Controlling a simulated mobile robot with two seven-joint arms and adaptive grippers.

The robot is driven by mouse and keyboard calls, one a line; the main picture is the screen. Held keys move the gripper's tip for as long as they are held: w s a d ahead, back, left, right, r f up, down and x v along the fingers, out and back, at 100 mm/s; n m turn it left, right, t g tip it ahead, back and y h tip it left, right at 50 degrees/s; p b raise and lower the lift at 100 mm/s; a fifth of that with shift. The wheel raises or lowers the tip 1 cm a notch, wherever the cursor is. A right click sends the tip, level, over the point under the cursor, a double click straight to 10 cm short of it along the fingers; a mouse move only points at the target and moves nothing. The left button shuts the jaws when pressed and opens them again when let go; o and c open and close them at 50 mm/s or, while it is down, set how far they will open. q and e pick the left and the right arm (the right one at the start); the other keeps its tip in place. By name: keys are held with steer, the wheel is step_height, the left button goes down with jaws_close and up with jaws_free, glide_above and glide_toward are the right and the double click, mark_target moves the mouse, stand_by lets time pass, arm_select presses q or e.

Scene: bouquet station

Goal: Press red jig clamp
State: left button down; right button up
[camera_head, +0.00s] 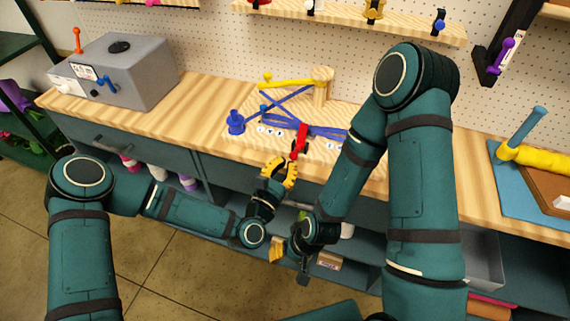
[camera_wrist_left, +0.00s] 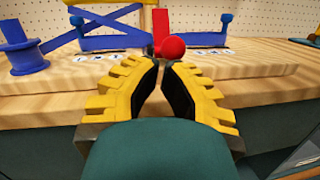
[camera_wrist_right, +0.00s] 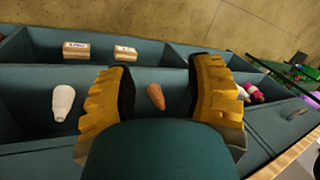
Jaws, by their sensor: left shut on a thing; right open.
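The red jig clamp (camera_head: 301,138) stands at the front of the wooden jig board on the bench. Its upright red arm and red ball knob (camera_wrist_left: 173,47) show in the left wrist view. My left gripper (camera_head: 287,163) is at the clamp's near end, its yellow fingers (camera_wrist_left: 162,64) drawn together at the tips, just under the ball. It is shut on the clamp, though the exact contact is hard to see. My right gripper (camera_head: 290,262) is open and empty, low in front of the cabinet; its fingers also show apart in the right wrist view (camera_wrist_right: 163,75).
Blue crossed bars (camera_head: 285,108), a blue spool (camera_head: 236,122) and a yellow bar (camera_head: 290,83) sit on the jig board. A grey machine (camera_head: 125,70) stands at the left. Open cabinet shelves hold a white bottle (camera_wrist_right: 63,102). My right arm covers the board's right side.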

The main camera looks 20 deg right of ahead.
arm_select(q)
steer(key=shift+r, duration=0.1)
arm_select(e)
steer(key=shift+w+r, duration=0.1)
steer(key=shift+r, duration=0.1)
arm_select(q)
step_height(320, 180, up, 6)
steer(key=w+d+g+y+p, duration=0.1)
steer(key=g+y+p, duration=0.3)
steer(key=p, duration=0.7)
steer(key=shift+w+d+n+g+y+p, duration=0.3)
steer(key=shift+w+n+g+p, duration=0.1)
steer(key=shift+w+g, duration=0.25)
arm_select(e)
step_height(320, 180, up, 12)
steer(key=w, duration=0.1)
steer(key=shift+w+d+t, duration=0.3)
steer(key=shift+d, duration=0.05)
arm_select(q)
steer(key=shift+w+d+r, duration=0.15)
steer(key=shift+w+r, duration=0.15)
arm_select(e)
steer(key=shift+s+f, duration=0.1)
